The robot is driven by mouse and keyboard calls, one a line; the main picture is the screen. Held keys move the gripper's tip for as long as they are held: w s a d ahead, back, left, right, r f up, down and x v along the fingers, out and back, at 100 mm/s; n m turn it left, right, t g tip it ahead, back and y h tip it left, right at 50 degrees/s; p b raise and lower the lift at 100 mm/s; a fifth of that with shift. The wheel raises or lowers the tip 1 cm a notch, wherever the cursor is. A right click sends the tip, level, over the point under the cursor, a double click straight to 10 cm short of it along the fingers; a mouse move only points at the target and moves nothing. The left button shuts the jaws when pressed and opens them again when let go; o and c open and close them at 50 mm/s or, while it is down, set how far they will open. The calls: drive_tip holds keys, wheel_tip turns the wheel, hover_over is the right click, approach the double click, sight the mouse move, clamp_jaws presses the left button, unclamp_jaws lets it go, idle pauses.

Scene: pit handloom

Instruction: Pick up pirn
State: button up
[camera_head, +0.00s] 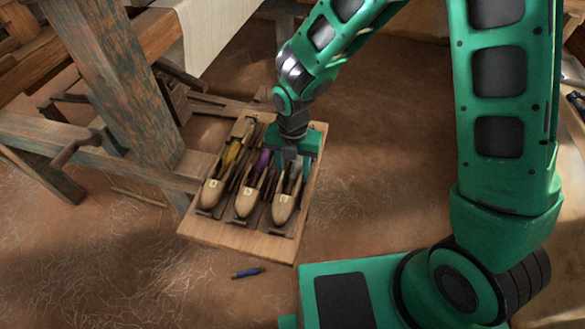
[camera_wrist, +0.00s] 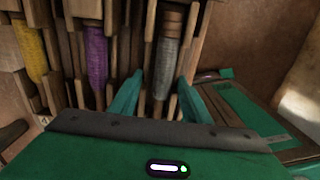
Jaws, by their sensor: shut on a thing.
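My gripper (camera_head: 290,170) points down over the rightmost of three wooden boat shuttles (camera_head: 283,208) in a wooden tray (camera_head: 240,238). In the wrist view its two teal fingers (camera_wrist: 160,80) stand on either side of a grey-wound pirn (camera_wrist: 166,62) with a ribbed wooden end, and they are shut on it. The pirn still appears to lie within the shuttle's slot. A purple pirn (camera_wrist: 97,60) lies in the middle shuttle and a yellow pirn (camera_wrist: 31,50) in the left one. The grey pirn's lower end is partly hidden behind the gripper body.
The loom's worn timber post (camera_head: 125,90) and beams stand left of the tray, with white cloth (camera_head: 222,30) above. A thin stick (camera_head: 138,197) lies to the left. Floor right of the tray is clear.

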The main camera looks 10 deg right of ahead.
drive_tip(key=shift+f, duration=0.1)
drive_tip(key=o, duration=1.3)
drive_tip(key=shift+o, duration=0.2)
drive_tip(key=shift+f, duration=0.1)
wheel_tip(320, 180, up, 11)
drive_tip(key=shift+s+a, duration=0.15)
